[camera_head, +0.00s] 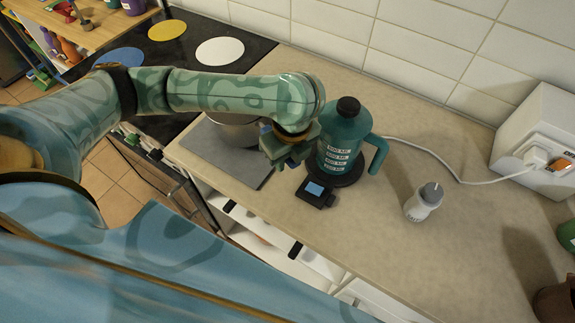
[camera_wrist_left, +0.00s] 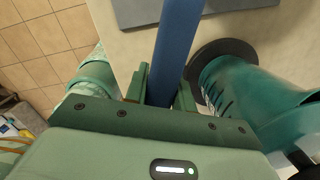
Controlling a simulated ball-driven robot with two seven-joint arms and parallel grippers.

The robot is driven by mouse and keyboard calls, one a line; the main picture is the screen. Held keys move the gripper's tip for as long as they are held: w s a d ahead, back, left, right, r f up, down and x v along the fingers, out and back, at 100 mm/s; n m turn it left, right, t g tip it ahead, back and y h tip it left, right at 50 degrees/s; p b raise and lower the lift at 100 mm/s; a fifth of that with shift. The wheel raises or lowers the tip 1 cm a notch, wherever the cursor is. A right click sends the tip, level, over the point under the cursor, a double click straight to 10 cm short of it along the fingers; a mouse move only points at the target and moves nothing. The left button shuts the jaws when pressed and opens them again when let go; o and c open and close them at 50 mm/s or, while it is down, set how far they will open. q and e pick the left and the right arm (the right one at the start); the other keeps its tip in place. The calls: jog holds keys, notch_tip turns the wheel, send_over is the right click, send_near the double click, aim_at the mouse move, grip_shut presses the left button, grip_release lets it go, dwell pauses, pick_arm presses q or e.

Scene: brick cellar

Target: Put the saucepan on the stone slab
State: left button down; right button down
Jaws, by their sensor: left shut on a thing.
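The saucepan (camera_head: 236,132) is a metal pan, mostly hidden behind my left forearm in the head view. It is over the grey stone slab (camera_head: 212,152); I cannot tell whether it touches it. My left gripper (camera_head: 285,152) is shut on the saucepan's blue handle, which shows between the fingers (camera_wrist_left: 162,90) in the left wrist view (camera_wrist_left: 177,45). The slab's edge also shows at the top of that view (camera_wrist_left: 140,12). The pan's body is out of sight there. My right gripper is not in view.
A teal kettle (camera_head: 340,148) on a dark round base stands close beside my left gripper. A small black device (camera_head: 316,192) and a white shaker (camera_head: 424,202) are on the counter. The hob (camera_head: 160,50) lies left; the counter's right middle is clear.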

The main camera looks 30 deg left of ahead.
pick_arm(q)
notch_tip(320, 180, down, 3)
jog(key=shift+f+b, duration=0.1)
jog(key=shift+b, duration=0.65)
jog(key=c, duration=1.2)
grip_release()
jog(key=shift+o, duration=0.2)
jog(key=shift+r, duration=0.2)
jog(key=r+p, duration=0.2)
jog(key=r, duration=0.1)
jog(key=r+p, duration=0.2)
jog(key=r, duration=0.2)
jog(key=d+r+p, duration=0.1)
jog(key=r, duration=0.3)
jog(key=shift+s+p, duration=0.3)
jog(key=shift+p, duration=0.1)
jog(key=shift+r, duration=0.4)
